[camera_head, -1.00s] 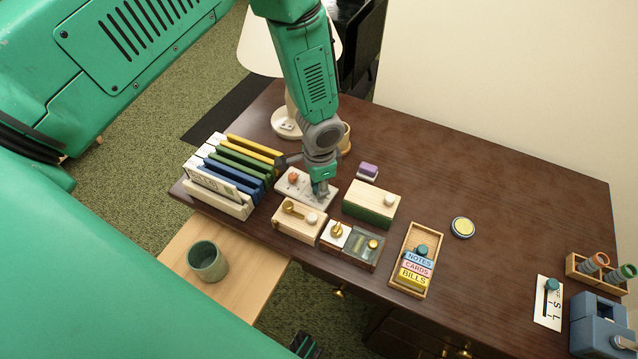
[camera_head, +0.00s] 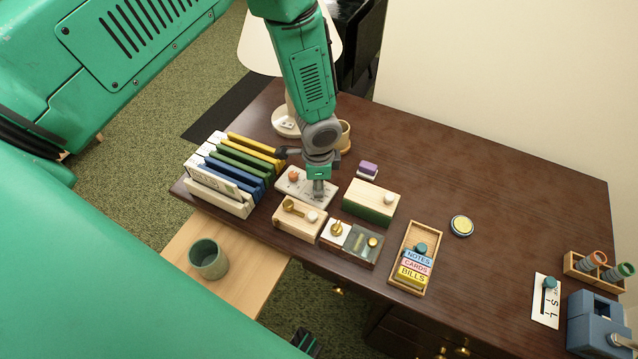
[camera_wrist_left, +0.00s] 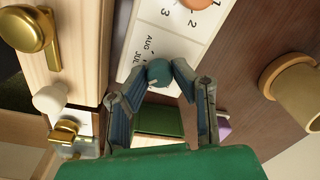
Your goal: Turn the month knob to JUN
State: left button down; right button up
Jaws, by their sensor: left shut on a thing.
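A white plate (camera_head: 296,179) lies on the desk and carries an orange knob (camera_head: 294,175) at its left end. In the left wrist view the plate (camera_wrist_left: 152,38) shows the numbers 2 and 3 by the orange knob (camera_wrist_left: 199,3), and the words AUG and JUL by a teal knob (camera_wrist_left: 159,72). My left gripper (camera_head: 318,191) reaches down over the right end of the plate. Its two fingers (camera_wrist_left: 158,76) are shut on the teal knob, one on each side. The other month words and the knob's pointer cannot be made out. My right gripper is not in view.
A wooden box with a brass handle (camera_head: 290,208) stands just in front of the plate. A green and wood box (camera_head: 370,214) is close on the right, a purple block (camera_head: 368,168) behind it. Upright folders (camera_head: 237,166) stand left. The desk's right middle is mostly clear.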

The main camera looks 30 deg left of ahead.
pick_arm(q)
jog(key=c, duration=1.3)
grip_release()
jog(key=shift+c, duration=0.2)
notch_tip(320, 180, up, 12)
jog(key=shift+s+d, duration=0.15)
jog(key=shift+d, duration=0.05)
jog(key=shift+f, duration=0.1)
